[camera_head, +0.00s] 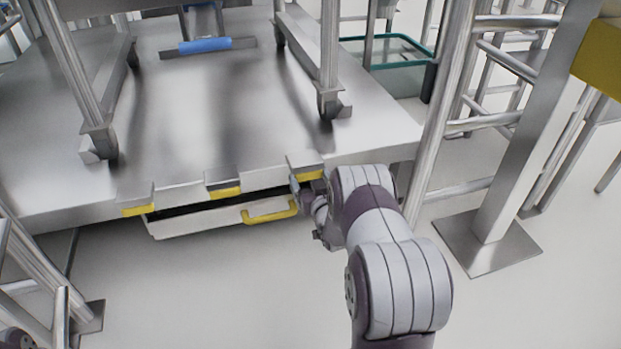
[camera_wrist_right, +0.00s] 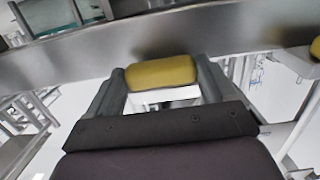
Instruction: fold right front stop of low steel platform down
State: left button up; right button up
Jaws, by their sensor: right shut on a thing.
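The low steel platform (camera_head: 170,130) fills the left and middle of the head view. Three small steel stops with yellow faces stand along its front edge: a left one (camera_head: 137,200), a middle one (camera_head: 225,184) and the right front stop (camera_head: 304,166). My right gripper (camera_head: 301,188) is at the right front stop, coming from the front right. In the right wrist view, the stop's yellow part (camera_wrist_right: 161,72) sits between the two fingers of my right gripper (camera_wrist_right: 160,80), which is shut on it. The exact tilt of the stop is hard to tell. My left gripper is not in view.
A white drawer-like box with a yellow handle (camera_head: 270,212) sits under the platform's front edge, left of my right gripper. A wheeled steel frame (camera_head: 328,70) stands on the platform. A steel post with a base plate (camera_head: 487,242) stands right of my arm.

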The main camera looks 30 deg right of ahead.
jog(key=shift+f, duration=0.1)
dwell(0.3)
jog(key=o, duration=1.3)
jog(key=shift+s+p, duration=0.15)
jog(key=shift+p, duration=0.15)
jog(key=p+v, duration=0.4)
jog(key=v, duration=0.2)
jog(key=p+v, duration=0.3)
jog(key=v, duration=0.3)
jog(key=shift+s+a+f+p, duration=0.1)
jog(key=shift+s+f+p, duration=0.1)
jog(key=shift+p, duration=0.15)
